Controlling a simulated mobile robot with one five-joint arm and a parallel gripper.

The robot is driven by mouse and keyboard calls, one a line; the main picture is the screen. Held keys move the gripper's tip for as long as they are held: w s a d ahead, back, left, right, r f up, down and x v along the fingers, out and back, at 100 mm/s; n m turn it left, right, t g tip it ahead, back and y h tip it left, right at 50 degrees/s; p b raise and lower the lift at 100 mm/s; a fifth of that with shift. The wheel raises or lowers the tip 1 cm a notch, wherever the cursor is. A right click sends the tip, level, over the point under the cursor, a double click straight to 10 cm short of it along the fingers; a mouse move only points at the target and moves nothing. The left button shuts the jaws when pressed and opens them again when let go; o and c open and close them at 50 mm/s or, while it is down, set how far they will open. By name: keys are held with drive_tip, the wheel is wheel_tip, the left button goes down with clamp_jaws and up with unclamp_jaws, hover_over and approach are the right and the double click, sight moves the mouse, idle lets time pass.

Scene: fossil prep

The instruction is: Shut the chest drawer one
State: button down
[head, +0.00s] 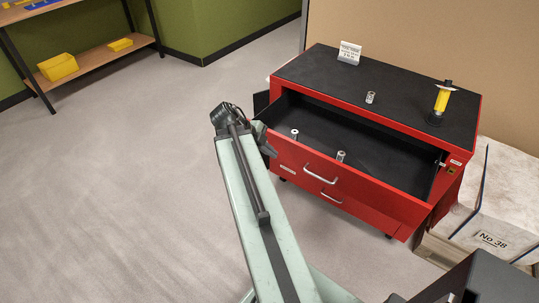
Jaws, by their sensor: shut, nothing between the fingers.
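The red tool chest (465,130) with a black top stands at the right in the head view. Its upper drawer (310,165) is pulled out, showing a dark interior. The drawer front has a silver handle (320,174). A second drawer with a handle (331,197) lies below it and looks closed. My gripper (268,147) is shut and empty, at the left end of the open drawer's front. I cannot tell whether it touches the drawer. My arm partly hides the chest's left side.
Small metal cylinders (341,156) (295,133) show at the open drawer's front. A metal cylinder (370,97), a white sign (349,53) and a yellow tool (442,99) stand on the chest. A block marked No 38 (488,200) is at right. The floor left is clear.

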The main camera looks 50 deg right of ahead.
drive_tip(key=d+f+b, duration=0.1)
drive_tip(key=d, duration=0.1)
drive_tip(key=s+d+f+b, duration=0.1)
drive_tip(key=f, duration=0.1)
drive_tip(key=d+f+b, duration=0.1)
drive_tip(key=d, duration=0.1)
drive_tip(key=shift+s+d+f, duration=0.25)
drive_tip(key=shift+s+d, duration=0.05)
drive_tip(key=shift+d, duration=0.6)
